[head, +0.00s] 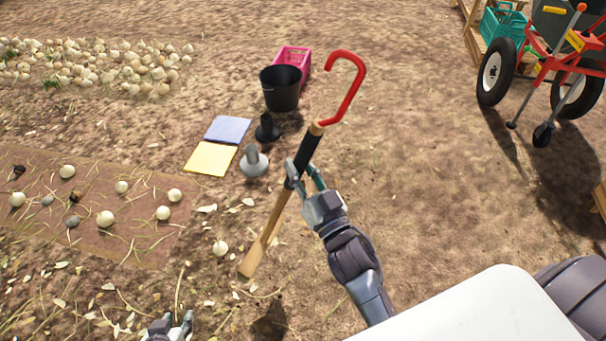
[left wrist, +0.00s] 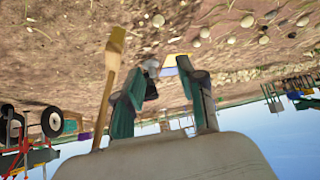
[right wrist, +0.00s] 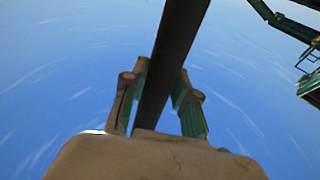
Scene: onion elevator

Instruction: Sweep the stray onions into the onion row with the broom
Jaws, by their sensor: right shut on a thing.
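My right gripper (head: 303,180) is shut on the black grip of the broom (head: 265,235), which is held tilted, its flat wooden end low and its red hook up. In the right wrist view the dark shaft (right wrist: 172,60) passes between the fingers. My left gripper (head: 172,326) is open and empty at the bottom edge. The onion row (head: 95,65) is a dense band of pale onions at the upper left. Several loose onions lie on a brown patch (head: 140,235) at the left, among stones and straw. One onion (head: 220,248) lies off the patch, left of the broom's end.
A black bucket (head: 281,90), a pink crate (head: 291,57), a blue pad (head: 228,130), a yellow pad (head: 210,159), a grey weight-like object (head: 253,162) and a black one (head: 267,128) stand beyond the broom. A red wheeled machine (head: 545,60) is at upper right.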

